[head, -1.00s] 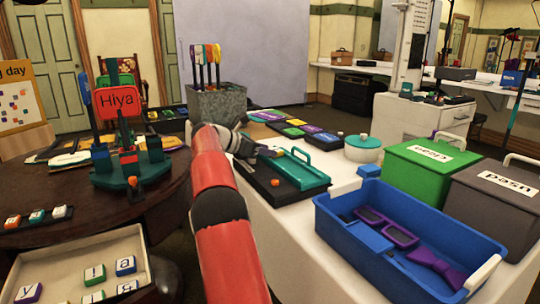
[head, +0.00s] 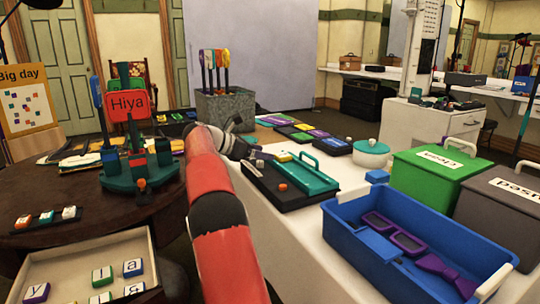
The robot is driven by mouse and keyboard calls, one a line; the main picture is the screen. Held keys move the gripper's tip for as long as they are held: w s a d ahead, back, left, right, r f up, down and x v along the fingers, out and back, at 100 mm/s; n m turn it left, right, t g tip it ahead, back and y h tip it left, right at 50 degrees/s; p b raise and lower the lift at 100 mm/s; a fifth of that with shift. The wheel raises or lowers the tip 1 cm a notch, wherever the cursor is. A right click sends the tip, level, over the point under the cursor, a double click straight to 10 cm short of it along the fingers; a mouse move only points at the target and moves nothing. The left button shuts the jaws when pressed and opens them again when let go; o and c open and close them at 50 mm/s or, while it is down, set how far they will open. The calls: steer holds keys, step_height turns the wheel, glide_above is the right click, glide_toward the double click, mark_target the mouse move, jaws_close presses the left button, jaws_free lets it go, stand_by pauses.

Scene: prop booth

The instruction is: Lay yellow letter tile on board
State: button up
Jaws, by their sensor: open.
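My gripper (head: 262,156) is at the end of the red arm, open, above the far left part of a black tray on the white table. The black tray (head: 262,183) holds a teal handled piece (head: 309,180) and an orange knob. I cannot tell which surface is the task's board. An open box (head: 150,248) at lower left holds purple, green and blue letter tiles.
A blue bin (head: 350,232) with purple items stands at front right, beside green (head: 430,185) and grey (head: 490,215) boxes. A red "Hiya" sign (head: 128,103) stands on the round table at left. White tabletop is bare in front of the black tray.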

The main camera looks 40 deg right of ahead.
steer(key=w+a+r+n+t+h, duration=0.2)
steer(key=w+a+r+n+t, duration=0.1)
steer(key=a+r+n+t, duration=0.65)
steer(key=w+a+r+n+t+h, duration=0.2)
steer(key=a+r+n+t, duration=0.4)
steer(key=r, duration=0.6)
steer(key=a+r+n+t+y, duration=0.1)
steer(key=a+n+t+y, duration=0.55)
steer(key=a+n, duration=0.65)
steer(key=s+a+f+n+g+y, duration=0.6)
steer(key=s+a+f+n+y, duration=0.6)
steer(key=s+a+f+n, duration=0.75)
steer(key=s+d+f+n+g, duration=0.2)
steer(key=s+f+n+g, duration=0.1)
steer(key=s+f, duration=0.4)
steer(key=s+d+f+n+g+h, duration=0.1)
steer(key=s+d+f+n+g, duration=0.1)
steer(key=s+f+n, duration=0.4)
steer(key=s+f+g, duration=0.1)
steer(key=s, duration=0.2)
steer(key=shift+d+n, duration=0.3)
